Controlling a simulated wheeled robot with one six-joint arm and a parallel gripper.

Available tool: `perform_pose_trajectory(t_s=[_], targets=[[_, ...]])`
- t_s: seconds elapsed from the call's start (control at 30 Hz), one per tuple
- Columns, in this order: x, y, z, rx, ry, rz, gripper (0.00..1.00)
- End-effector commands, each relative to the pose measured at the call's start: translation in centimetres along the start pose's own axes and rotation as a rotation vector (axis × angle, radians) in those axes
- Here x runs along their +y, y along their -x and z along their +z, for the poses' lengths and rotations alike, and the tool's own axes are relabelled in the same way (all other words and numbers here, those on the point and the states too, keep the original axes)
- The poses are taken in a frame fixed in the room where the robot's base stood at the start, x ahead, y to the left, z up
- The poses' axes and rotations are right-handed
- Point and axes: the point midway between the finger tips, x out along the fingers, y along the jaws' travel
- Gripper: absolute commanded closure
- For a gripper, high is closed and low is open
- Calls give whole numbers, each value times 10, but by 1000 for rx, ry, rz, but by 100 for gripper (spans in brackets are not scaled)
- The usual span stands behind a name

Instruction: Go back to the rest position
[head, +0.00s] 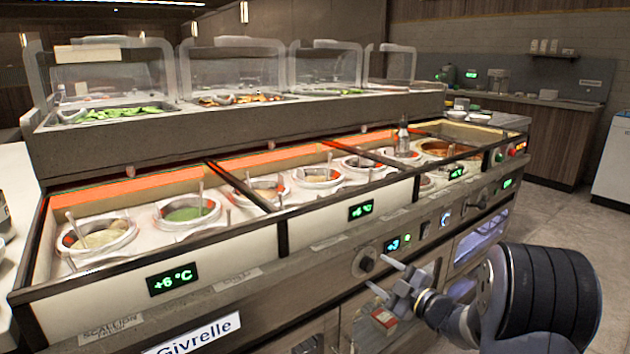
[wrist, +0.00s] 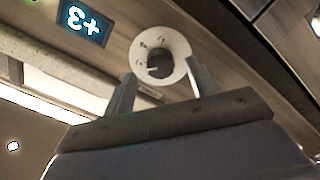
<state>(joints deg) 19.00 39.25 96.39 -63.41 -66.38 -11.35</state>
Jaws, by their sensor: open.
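My gripper (head: 379,273) is in front of the counter's control panel at lower centre right in the head view. Its two fingers are spread apart and hold nothing. In the wrist view my gripper (wrist: 161,82) points at a round dial (wrist: 176,48) with a pale ring and dark centre, which appears between and beyond the fingertips. In the head view a round knob (head: 366,263) sits just beyond the fingertips. I cannot tell how wide the gap is.
The counter front (head: 300,262) runs close beside my arm. Wells with sauce pots (head: 187,212) and ladles are set in its top. Glass-covered bins (head: 110,113) of food stand behind. A dark bottle (head: 402,136) stands upright at the right wells. Floor at the right (head: 560,220) is clear.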

Motion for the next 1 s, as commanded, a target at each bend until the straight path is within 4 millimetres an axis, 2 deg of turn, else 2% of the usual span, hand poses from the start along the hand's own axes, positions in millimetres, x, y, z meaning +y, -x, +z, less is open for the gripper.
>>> perform_pose_trajectory(t_s=[0.1,0.2,0.63,0.87,1.0], targets=[[-2,-18,0,2,-1,-2,45],[0,-25,-1,0,-5,0,45],[0,-23,0,-1,-39,0,45],[-2,-23,1,0,4,1,45],[2,2,0,-5,-1,1,45]])
